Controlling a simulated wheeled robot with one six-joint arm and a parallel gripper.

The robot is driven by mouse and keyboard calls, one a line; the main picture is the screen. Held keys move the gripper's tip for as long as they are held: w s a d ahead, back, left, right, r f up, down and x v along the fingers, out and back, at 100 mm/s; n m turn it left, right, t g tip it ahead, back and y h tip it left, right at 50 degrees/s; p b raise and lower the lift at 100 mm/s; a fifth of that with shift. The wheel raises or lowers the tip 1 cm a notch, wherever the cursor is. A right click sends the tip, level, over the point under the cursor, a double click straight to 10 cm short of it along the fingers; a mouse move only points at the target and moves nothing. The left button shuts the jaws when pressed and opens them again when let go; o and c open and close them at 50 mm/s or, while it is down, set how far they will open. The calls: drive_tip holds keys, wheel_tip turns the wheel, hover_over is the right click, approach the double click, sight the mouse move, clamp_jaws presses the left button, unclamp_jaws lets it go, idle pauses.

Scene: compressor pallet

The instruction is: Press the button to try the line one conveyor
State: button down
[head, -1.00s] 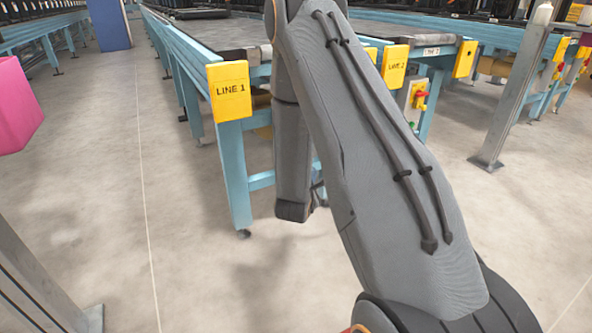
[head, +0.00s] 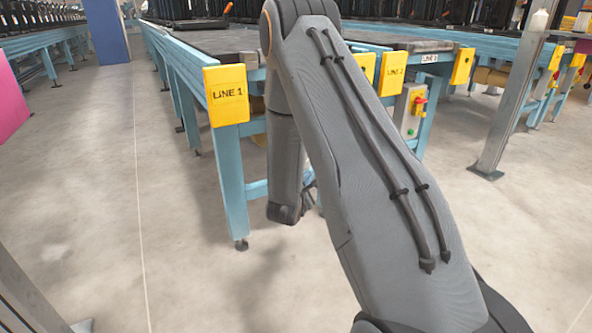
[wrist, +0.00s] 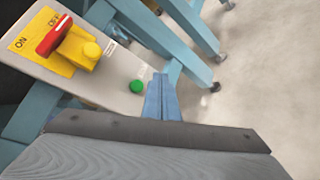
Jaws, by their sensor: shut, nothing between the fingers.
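In the head view the yellow LINE 1 sign (head: 226,95) hangs on the conveyor's end (head: 232,175). My arm hides most of the area right of it, including this box.
A second conveyor with a LINE 2 sign (head: 394,73) and its own control box (head: 411,109) stands to the right. A metal post (head: 508,105) stands farther right. A pink object (head: 10,97) is at the left edge. The floor in front is open.

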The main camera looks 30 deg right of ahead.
drive_tip(key=shift+w+a+b, duration=0.1)
drive_tip(key=shift+w+b, duration=0.2)
drive_tip(key=shift+w, duration=1.9)
idle(0.4)
drive_tip(key=shift+w, duration=0.4)
drive_tip(key=shift+w+p, duration=0.3)
drive_tip(key=shift+w, duration=0.2)
idle(0.8)
drive_tip(key=shift+s, duration=0.1)
drive_tip(key=shift+s+p, duration=0.75)
drive_tip(key=shift+s, duration=0.1)
drive_tip(key=shift+s, duration=0.1)
drive_tip(key=shift+s+p, duration=1.6)
drive_tip(key=shift+s, duration=0.8)
